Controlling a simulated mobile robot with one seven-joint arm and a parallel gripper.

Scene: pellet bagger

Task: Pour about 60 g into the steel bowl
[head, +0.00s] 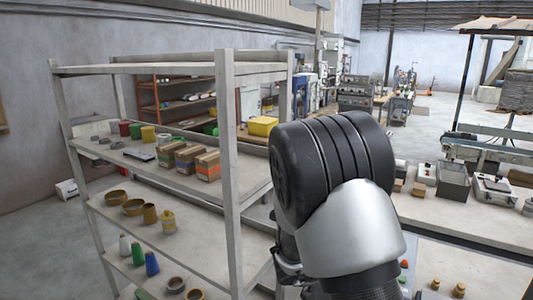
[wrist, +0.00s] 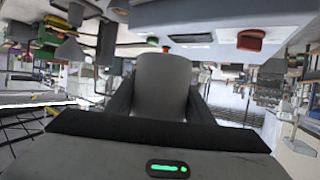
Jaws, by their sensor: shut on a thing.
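In the wrist view my gripper (wrist: 162,92) is shut on a plain grey, rounded container (wrist: 162,72), with a dark finger on each side. Its opening and contents are hidden. The wrist picture looks upside down, with the bench top along its upper edge. In the head view my arm covers the middle and hides the gripper and the held container. A small grey round item (head: 528,207) at the right edge of the bench may be the steel bowl; it is cut off and I cannot tell. I see no pellets.
A grey shelf rack (head: 228,150) stands left, close to my arm, with boxes (head: 207,166), cups and cones. On the right bench (head: 455,214) stand a dark grey box (head: 453,181) and a pale, scale-like device (head: 495,188). Bare bench top lies in front of them.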

